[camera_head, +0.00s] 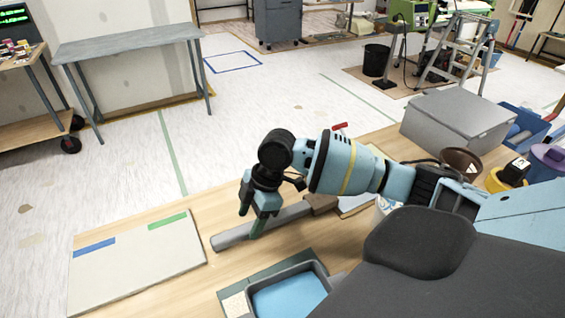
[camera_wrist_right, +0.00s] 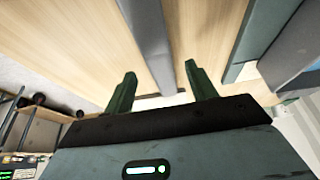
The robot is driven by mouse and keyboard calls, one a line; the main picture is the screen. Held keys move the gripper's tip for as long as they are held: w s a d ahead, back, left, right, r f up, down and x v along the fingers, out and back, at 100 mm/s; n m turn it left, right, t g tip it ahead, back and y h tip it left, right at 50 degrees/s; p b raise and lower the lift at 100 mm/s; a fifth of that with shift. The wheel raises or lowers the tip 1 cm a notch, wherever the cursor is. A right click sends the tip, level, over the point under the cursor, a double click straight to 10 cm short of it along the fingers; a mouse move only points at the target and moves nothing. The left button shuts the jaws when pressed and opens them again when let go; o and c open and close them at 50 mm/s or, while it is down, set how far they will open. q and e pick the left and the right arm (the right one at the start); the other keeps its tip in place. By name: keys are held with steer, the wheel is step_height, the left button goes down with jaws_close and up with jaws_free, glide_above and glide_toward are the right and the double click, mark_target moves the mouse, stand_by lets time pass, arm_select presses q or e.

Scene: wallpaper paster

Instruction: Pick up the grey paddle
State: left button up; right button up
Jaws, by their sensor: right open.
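The grey paddle (camera_head: 232,238) lies on the wooden table as a long grey bar, angled up to the right. Its middle is partly hidden by my right gripper (camera_head: 251,219) in the head view. That gripper points down over the bar, with its green fingers apart. In the right wrist view, the grey bar (camera_wrist_right: 148,35) runs lengthwise into the space between the two open fingers (camera_wrist_right: 160,70). No grip on it shows. My left gripper is not in view.
A pale board (camera_head: 135,265) with blue and green tape lies left of the paddle. A grey tray (camera_head: 318,270) with blue inside is close in front. A brown block (camera_head: 320,204) is by the paddle's right end. A grey box (camera_head: 455,120) stands farther right.

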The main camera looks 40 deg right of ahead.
steer(key=x, duration=0.3)
steer(key=shift+a+r, duration=0.1)
steer(key=c, duration=1.1)
steer(key=shift+o, duration=0.2)
step_height(320, 180, up, 10)
steer(key=shift+p, duration=0.4)
steer(key=o, duration=0.4)
steer(key=c, duration=0.5)
steer(key=shift+r, duration=0.1)
steer(key=shift+c, duration=0.2)
